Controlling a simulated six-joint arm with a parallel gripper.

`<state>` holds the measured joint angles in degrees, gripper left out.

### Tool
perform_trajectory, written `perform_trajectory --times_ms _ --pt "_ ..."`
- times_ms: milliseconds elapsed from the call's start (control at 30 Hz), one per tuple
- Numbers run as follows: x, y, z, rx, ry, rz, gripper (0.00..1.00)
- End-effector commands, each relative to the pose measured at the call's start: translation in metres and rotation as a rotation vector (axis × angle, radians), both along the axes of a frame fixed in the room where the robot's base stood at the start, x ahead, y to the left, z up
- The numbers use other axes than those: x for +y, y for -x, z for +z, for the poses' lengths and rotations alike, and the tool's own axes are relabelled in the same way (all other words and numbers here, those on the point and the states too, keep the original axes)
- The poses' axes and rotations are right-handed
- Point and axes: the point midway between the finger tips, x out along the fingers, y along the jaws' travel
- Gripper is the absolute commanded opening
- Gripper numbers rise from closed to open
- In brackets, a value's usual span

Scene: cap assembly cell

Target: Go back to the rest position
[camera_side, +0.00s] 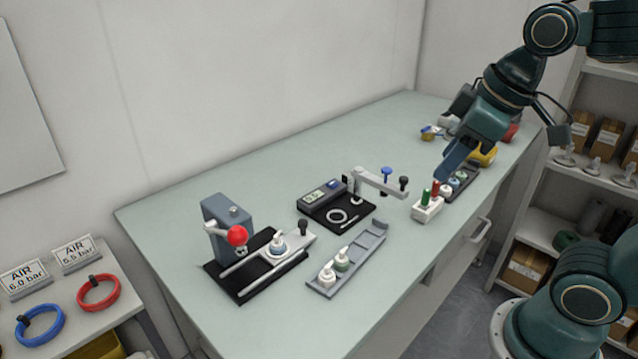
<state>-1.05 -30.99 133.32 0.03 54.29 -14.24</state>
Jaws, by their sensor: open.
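My gripper (453,163) is at the right end of the bench, pointing down and left. It is open, with its fingertips close above a dark tray (466,186) that holds small capped parts. The fingers hide part of that tray. I cannot tell whether the fingertips touch anything. A white block (428,211) with a green and a red upright piece stands just left of and below the fingertips.
A press with a red ball knob (237,236) stands at the left on a black base. A grey tray (359,261) with white-and-green parts lies at the front. A black device with a display (322,197) stands mid-bench. Shelves (577,175) with boxes are at the right.

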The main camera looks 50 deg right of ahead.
Motion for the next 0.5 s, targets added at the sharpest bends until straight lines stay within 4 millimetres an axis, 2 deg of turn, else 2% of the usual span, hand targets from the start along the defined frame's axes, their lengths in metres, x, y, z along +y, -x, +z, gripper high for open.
perform_trajectory --times_ms 33,200,500 --pt "-0.001 0.01 -0.003 -0.017 -0.017 -0.04 0.43" --pt "-0.003 0.034 -0.014 -0.058 -0.07 -0.162 0.43" --pt "-0.004 0.049 -0.023 -0.083 -0.11 -0.244 0.43"
